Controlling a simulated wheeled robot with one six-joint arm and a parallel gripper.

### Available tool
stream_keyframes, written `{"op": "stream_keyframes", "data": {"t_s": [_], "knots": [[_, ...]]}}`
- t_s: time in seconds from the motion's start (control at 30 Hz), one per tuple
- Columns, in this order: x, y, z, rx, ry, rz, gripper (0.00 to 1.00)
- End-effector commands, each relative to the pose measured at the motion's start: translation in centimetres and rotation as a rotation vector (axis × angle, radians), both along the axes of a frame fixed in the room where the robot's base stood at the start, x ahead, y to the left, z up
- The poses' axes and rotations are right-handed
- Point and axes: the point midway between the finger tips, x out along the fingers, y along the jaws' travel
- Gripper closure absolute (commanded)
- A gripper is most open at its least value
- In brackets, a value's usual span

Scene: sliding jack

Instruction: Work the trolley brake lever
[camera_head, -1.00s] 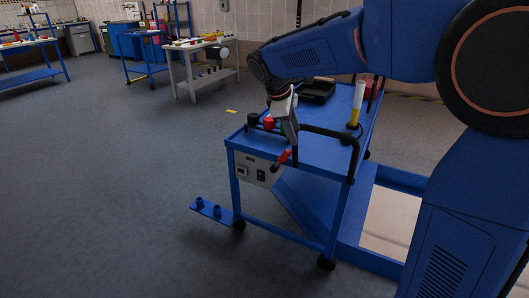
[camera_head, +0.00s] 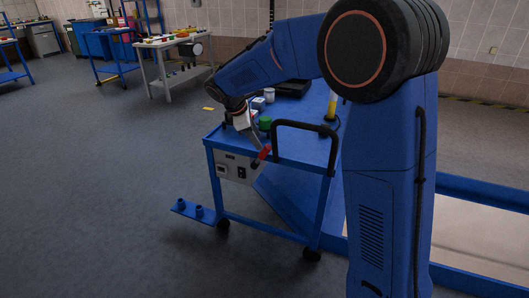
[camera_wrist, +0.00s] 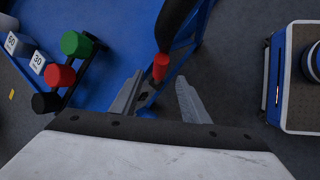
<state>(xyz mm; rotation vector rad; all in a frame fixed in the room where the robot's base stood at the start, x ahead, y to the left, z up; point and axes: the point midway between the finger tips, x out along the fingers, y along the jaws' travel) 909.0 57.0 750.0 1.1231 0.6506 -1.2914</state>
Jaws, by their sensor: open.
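The brake lever (camera_head: 262,155) has a red grip and sits at the near edge of the blue trolley (camera_head: 225,138), beside its black push handle. In the wrist view the red grip (camera_wrist: 160,66) shows just beyond and between my two grey fingers. My gripper (camera_wrist: 159,77) is open and empty; I cannot tell whether a finger touches the lever. In the head view my gripper (camera_head: 243,122) is over the trolley's front left corner, partly hidden by the wrist.
The black push handle (camera_head: 302,125) arches close to the lever. Green (camera_wrist: 77,43), red (camera_wrist: 60,75) and black (camera_wrist: 45,102) knobs and numbered blocks (camera_wrist: 38,62) stand on the left.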

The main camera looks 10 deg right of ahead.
Motion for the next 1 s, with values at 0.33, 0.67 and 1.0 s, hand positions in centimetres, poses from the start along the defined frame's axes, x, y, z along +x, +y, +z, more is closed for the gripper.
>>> {"op": "stream_keyframes", "data": {"t_s": [0.33, 0.67, 1.0], "knots": [[1.2, -2.5, -5.4, 0.000, 0.002, -0.002, 0.58], [1.9, -3.7, -8.0, 0.000, 0.001, -0.001, 0.58], [2.0, -3.8, -8.2, 0.000, 0.000, -0.001, 0.63]]}}
